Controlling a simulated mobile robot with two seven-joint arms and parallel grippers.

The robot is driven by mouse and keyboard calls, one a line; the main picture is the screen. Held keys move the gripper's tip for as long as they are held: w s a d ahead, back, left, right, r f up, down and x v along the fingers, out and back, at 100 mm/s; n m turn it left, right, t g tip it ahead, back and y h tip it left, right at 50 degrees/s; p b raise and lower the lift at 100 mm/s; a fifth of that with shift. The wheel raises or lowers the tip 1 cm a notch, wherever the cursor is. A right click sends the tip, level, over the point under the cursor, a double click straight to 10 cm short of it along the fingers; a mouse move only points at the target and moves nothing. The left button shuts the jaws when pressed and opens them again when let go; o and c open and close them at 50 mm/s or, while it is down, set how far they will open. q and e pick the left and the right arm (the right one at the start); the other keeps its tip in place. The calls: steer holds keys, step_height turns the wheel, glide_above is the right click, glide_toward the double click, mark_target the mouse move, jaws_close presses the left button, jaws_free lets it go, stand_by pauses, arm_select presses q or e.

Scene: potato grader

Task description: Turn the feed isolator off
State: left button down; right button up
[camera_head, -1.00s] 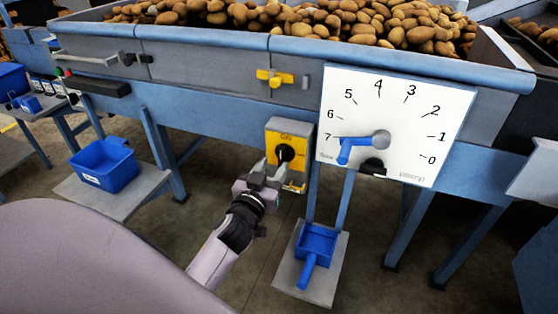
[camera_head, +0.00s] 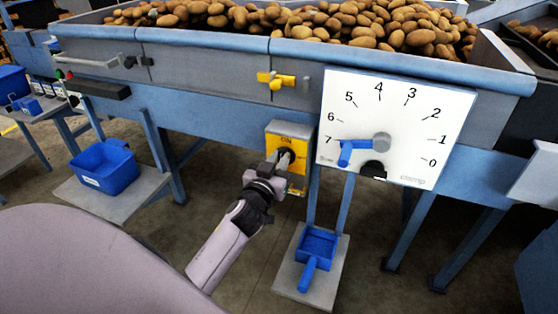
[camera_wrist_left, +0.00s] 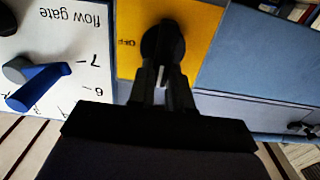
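The feed isolator is a yellow plate (camera_head: 272,143) with a black rotary knob (camera_head: 289,153), on the blue frame left of the dial. The label above the knob seems to read ON. In the left wrist view the yellow plate (camera_wrist_left: 203,25) appears upside down, with OFF beside the black knob (camera_wrist_left: 162,38). A pale mark between my fingers lies on the ON side. My left gripper (camera_head: 280,160) is at the knob, and its fingers (camera_wrist_left: 163,88) look closed on the knob's grip. The fingertips partly hide the knob. My right gripper is not in view.
A white flow gate dial (camera_head: 400,120) with a blue pointer near 7 stands close right of the isolator. A yellow handle (camera_head: 276,80) is above it. A blue scoop (camera_head: 317,245) lies on a low shelf below. A blue bin (camera_head: 105,167) stands at left.

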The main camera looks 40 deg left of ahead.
arm_select(q)
steer(key=shift+m, duration=0.4)
steer(key=m, duration=0.5)
steer(key=d+f+m, duration=0.1)
steer(key=m, duration=0.5)
steer(key=f+m+b, duration=0.1)
steer(key=m, duration=0.5)
steer(key=shift+w+d, duration=0.2)
steer(key=shift+d, duration=0.15)
steer(key=shift+m, duration=0.3)
steer(key=c, duration=1)
jaws_free()
steer(key=shift+c, duration=0.2)
steer(key=v, duration=0.7)
